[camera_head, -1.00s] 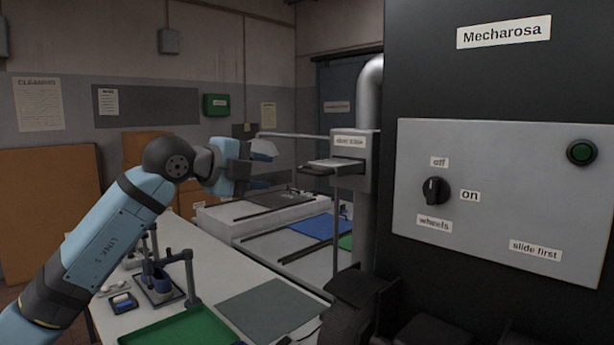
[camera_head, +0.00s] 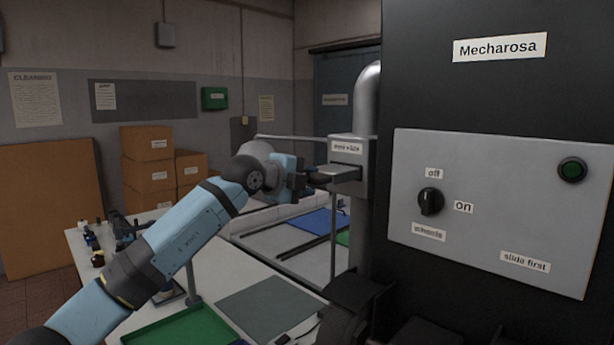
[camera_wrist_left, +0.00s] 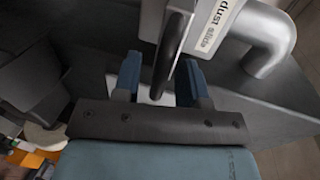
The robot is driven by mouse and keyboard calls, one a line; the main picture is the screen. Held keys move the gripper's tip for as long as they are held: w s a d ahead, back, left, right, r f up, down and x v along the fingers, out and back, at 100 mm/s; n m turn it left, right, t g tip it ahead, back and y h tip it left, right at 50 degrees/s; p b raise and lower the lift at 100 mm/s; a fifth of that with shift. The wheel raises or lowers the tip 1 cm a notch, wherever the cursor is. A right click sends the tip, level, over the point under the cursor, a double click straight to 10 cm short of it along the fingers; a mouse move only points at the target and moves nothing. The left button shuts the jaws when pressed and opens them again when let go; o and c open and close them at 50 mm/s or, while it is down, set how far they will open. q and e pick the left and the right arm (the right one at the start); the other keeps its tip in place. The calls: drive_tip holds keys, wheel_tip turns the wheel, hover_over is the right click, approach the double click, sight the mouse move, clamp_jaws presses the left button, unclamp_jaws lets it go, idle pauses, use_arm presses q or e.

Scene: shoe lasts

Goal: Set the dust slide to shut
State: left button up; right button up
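The dust slide (camera_head: 338,170) is a flat plate sticking out to the left from a grey housing (camera_head: 366,181) on the duct, under a "dust slide" label. Its dark handle (camera_wrist_left: 166,58) shows in the left wrist view. My left gripper (camera_head: 316,179) is at the slide's outer end. In the left wrist view its two blue fingers (camera_wrist_left: 160,82) stand apart on either side of the handle. A gap shows on the left of the handle; I cannot tell whether the right finger touches it. My right gripper is not in view.
The metal duct (camera_head: 370,100) rises behind the housing. A bench with a green tray (camera_head: 185,328) lies below my left arm.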

sight(328, 170)
use_arm(q)
clamp_jaws()
drive_tip(key=x, duration=0.2)
drive_tip(key=r+x, duration=0.1)
drive_tip(key=x, duration=0.3)
drive_tip(key=shift+w+d+r, duration=0.2)
drive_tip(key=shift+w+d, duration=0.2)
drive_tip(key=shift+d, duration=0.05)
drive_tip(key=shift+w, duration=0.15)
drive_tip(key=shift+r, duration=0.15)
